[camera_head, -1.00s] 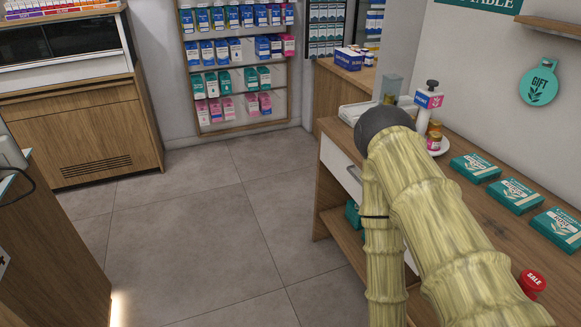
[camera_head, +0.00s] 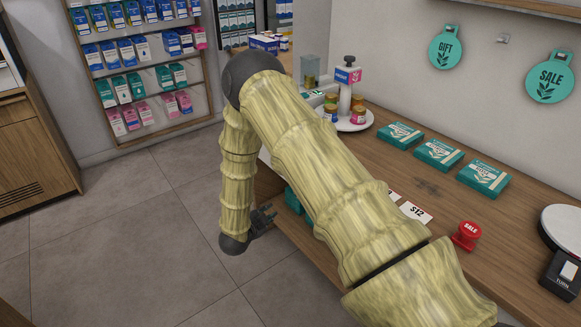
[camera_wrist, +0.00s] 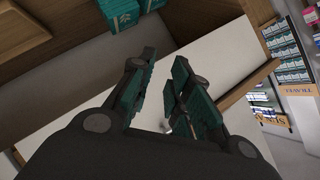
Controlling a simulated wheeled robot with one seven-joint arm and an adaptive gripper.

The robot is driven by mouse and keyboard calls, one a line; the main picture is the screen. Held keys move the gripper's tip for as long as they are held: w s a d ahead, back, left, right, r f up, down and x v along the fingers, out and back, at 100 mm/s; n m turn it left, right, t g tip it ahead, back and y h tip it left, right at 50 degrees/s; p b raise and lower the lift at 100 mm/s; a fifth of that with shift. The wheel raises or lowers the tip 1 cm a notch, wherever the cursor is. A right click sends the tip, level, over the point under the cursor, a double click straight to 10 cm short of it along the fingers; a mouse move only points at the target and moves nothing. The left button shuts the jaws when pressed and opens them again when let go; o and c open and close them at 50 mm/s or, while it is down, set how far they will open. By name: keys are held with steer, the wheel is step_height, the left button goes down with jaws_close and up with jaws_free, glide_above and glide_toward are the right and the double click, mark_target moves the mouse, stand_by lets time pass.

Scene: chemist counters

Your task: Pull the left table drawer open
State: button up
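The table (camera_head: 400,175) along the right wall has a white drawer front, mostly hidden behind my arm in the head view. A pale drawer front (camera_wrist: 232,58) spans the wrist view behind the fingers; I cannot tell whether it is the left one. My gripper (camera_head: 268,216) is low beside the table's front, and it also shows in the wrist view (camera_wrist: 166,62). Its two dark fingers with green pads stand apart, with nothing held between them. A small light-grey piece shows between the finger bases; I cannot tell if it is the handle.
Teal boxes (camera_head: 438,153), a round white stand (camera_head: 355,122) and a red sale button (camera_head: 466,235) are on the table top. Teal boxes (camera_wrist: 120,12) sit in the open shelf near the drawer. The tiled floor (camera_head: 140,230) left of my arm is clear.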

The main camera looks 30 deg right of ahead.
steer(key=w+d+r+m+g+h, duration=0.2)
steer(key=w+d+r+m+g, duration=0.1)
steer(key=r+m, duration=0.4)
steer(key=w+d+r+m+g+h, duration=0.3)
steer(key=w+r+m+g, duration=0.1)
steer(key=r+m, duration=0.25)
steer(key=shift+m+t, duration=0.25)
steer(key=shift+t, duration=0.15)
steer(key=d, duration=0.3)
steer(key=d+f, duration=0.1)
steer(key=d, duration=0.2)
steer(key=d+f+p, duration=0.1)
steer(key=d, duration=0.2)
steer(key=shift+w+f, duration=0.2)
steer(key=shift+c, duration=0.2)
jaws_close()
